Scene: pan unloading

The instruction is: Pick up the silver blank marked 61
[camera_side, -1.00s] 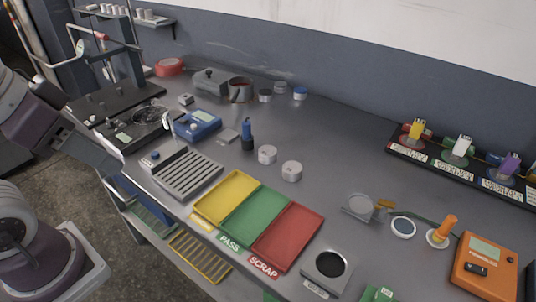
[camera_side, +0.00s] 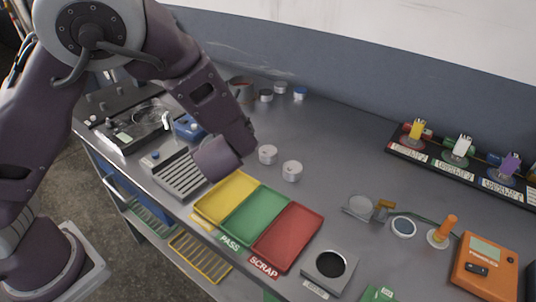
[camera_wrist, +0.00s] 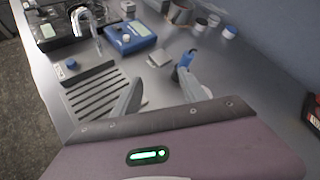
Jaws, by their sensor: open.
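Two short silver cylinders stand on the bench right of the arm's end in the side view, a rear one (camera_side: 268,155) and a front one (camera_side: 291,171). Both have small dark marks, too small to read, so I cannot tell which is marked 61. Neither shows clearly in the wrist view. My gripper (camera_wrist: 160,80) is open, with its two fingers apart and nothing seen between them. In the side view its fingers are hidden behind the hand, which is above the bench to the left of the cylinders.
Yellow (camera_side: 227,197), green (camera_side: 254,213) and red (camera_side: 287,237) trays lie in front of the cylinders. A slotted rack (camera_wrist: 97,98) is left of my fingers, and a blue device (camera_wrist: 131,37) is beyond.

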